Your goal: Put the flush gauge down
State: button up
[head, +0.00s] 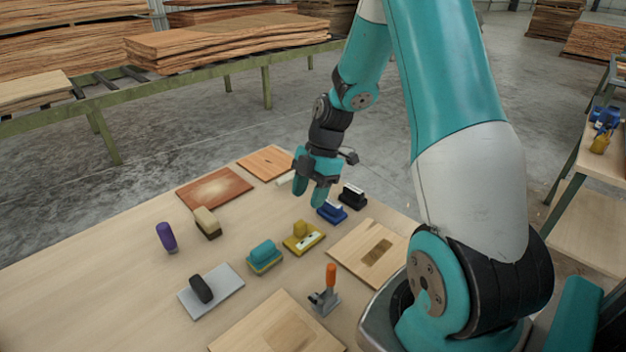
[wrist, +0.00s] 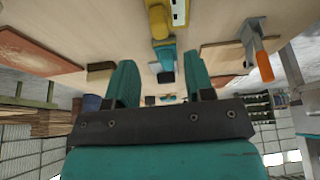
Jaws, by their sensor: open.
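A yellow block with a knob and a white strip with dark marks (head: 303,238) stands on the table; it looks most like the flush gauge, but I cannot be sure. It also shows at the top of the wrist view (wrist: 158,18). My gripper (head: 310,190) is open, above the table's far part, behind the yellow block. In the wrist view its two teal fingers (wrist: 160,85) stand apart, and I see nothing held between them.
A blue block (head: 332,212) and a black block (head: 352,196) stand close by my gripper. A teal-topped block (head: 264,257), an orange-handled tool (head: 326,292), a beige block (head: 207,222) and a purple handle (head: 166,237) stand around.

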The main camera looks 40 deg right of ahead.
jog(key=s+a+r+m, duration=0.2)
jog(key=a+r+m, duration=0.1)
jog(key=a+r, duration=0.35)
jog(key=s+a+r+m, duration=0.2)
jog(key=s+a+r, duration=0.1)
jog(key=a+r, duration=0.4)
jog(key=s+a+r+m, duration=0.3)
jog(key=s+a+m, duration=0.3)
jog(key=s+a, duration=0.4)
jog(key=s, duration=0.2)
jog(key=shift+s+a, duration=0.15)
jog(key=shift+s, duration=0.25)
jog(key=shift+r, duration=0.1)
